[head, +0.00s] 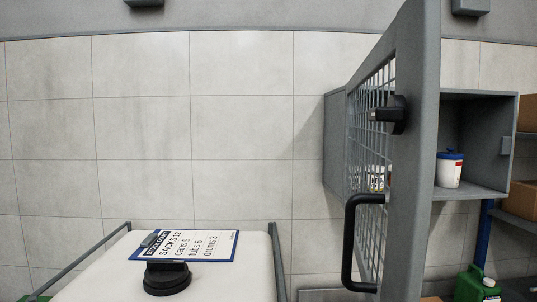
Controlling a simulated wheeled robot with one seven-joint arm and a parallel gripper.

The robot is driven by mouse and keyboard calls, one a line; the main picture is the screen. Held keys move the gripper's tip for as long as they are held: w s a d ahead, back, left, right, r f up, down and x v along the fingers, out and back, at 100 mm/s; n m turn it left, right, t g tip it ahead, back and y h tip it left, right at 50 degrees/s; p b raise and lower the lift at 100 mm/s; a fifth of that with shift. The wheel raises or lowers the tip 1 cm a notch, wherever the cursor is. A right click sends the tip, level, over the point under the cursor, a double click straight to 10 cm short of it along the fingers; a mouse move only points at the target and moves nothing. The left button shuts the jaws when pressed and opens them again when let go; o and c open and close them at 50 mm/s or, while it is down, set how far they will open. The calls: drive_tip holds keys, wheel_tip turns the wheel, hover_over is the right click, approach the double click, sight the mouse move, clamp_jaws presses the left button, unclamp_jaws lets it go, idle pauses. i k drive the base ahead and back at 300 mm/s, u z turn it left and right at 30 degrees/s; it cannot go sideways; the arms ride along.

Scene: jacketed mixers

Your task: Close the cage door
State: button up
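The cage door (411,150) is a grey framed panel with wire mesh. It stands wide open, swung out from the grey cage (474,192) toward me and seen nearly edge-on. A black pull handle (350,245) is on its lower left side, and a black latch knob (393,115) sits higher up. Through the cage's open front, a white tub with a blue lid (449,170) stands on the cage floor. Another small labelled item (376,180) shows behind the mesh, partly hidden. My gripper is not in view.
A green jug (476,285) is low on the right. Brown boxes (523,200) sit at the right edge. A tiled wall is behind.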

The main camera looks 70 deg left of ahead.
sight(414, 38)
drive_tip(key=k, duration=0.45)
drive_tip(key=u, duration=0.55)
drive_tip(key=k, duration=1.1)
drive_tip(key=u, duration=1.7)
drive_tip(key=i, duration=0.5)
drive_tip(key=u, duration=0.05)
